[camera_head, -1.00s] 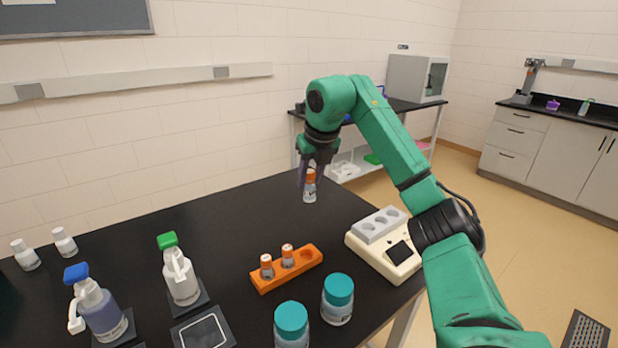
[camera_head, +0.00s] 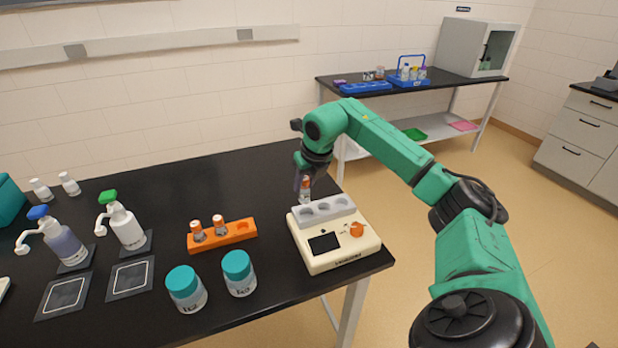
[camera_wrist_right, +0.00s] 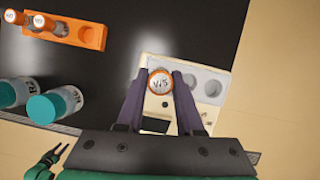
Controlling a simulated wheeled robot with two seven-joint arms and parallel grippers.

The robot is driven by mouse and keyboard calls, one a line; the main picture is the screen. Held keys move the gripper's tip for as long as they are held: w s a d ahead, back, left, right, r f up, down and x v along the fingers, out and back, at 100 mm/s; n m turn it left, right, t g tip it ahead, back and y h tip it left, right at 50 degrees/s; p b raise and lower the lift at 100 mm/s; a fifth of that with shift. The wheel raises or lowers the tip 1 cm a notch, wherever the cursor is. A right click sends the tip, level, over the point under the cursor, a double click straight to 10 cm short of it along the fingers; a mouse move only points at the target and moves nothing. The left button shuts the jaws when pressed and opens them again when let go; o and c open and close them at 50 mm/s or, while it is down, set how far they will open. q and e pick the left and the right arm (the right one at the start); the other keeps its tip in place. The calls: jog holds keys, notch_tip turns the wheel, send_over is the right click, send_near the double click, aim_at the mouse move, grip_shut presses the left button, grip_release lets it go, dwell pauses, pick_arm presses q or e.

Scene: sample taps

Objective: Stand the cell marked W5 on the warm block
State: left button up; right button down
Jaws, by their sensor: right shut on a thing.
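My right gripper (camera_head: 303,184) is shut on the W5 cell (camera_wrist_right: 160,83), a small vial with an orange cap whose mark faces the wrist camera. The cell is upright and also shows in the head view (camera_head: 306,188), at the far left end of the grey warm block (camera_head: 327,212). The block tops a cream device (camera_head: 335,248). In the wrist view the cell covers the block's left end (camera_wrist_right: 207,99), and two empty wells show to its right. I cannot tell whether its base is touching the block. A small green and black part (camera_wrist_right: 45,163), perhaps my left gripper, is unclear.
An orange rack (camera_head: 222,236) holds two orange-capped cells at left, with its right hole empty. Two teal-lidded jars (camera_head: 238,273) stand in front of it. Dispenser bottles (camera_head: 122,226) are further left. The table behind the rack is clear.

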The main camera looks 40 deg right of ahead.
aim_at(308, 191)
notch_tip(308, 191, down, 3)
jog(key=shift+b, duration=0.9)
jog(key=shift+s+d+f, duration=0.1)
jog(key=shift+d+f, duration=0.05)
jog(key=shift+d, duration=0.05)
jog(key=shift+s+d, duration=0.1)
jog(key=shift+d, duration=0.05)
jog(key=shift+a, duration=0.3)
jog(key=shift+d, duration=0.1)
jog(key=shift+f+b, duration=0.4)
jog(key=shift+f, duration=0.25)
